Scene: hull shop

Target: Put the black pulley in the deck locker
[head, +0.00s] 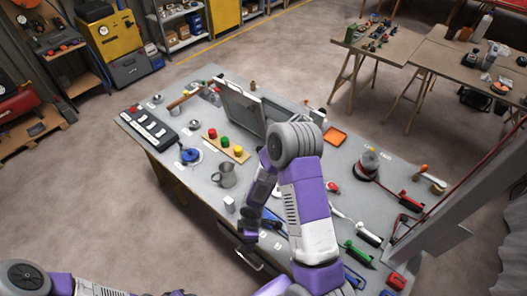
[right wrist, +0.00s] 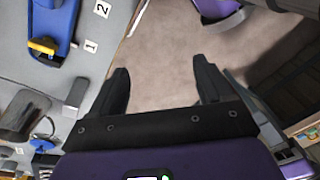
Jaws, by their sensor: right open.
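My right gripper (right wrist: 161,82) is open in the right wrist view. Its two black fingers stand apart with nothing between them, above the floor beside the table edge. In the head view my right arm bends over the workbench and hides part of it. I cannot pick out the black pulley for certain. A grey box-like thing with a raised panel (head: 241,106), perhaps the deck locker, stands at the middle of the bench; my arm partly covers it. My left arm shows only at the bottom left, without a clear gripper.
The workbench (head: 200,174) carries a grey mug (head: 225,175), a board with red, green and yellow knobs (head: 225,146), a black switch strip (head: 148,126), an orange tray (head: 335,136) and several tools. A blue thing with a yellow part (right wrist: 50,35) lies left of my right gripper. Floor surrounds the bench.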

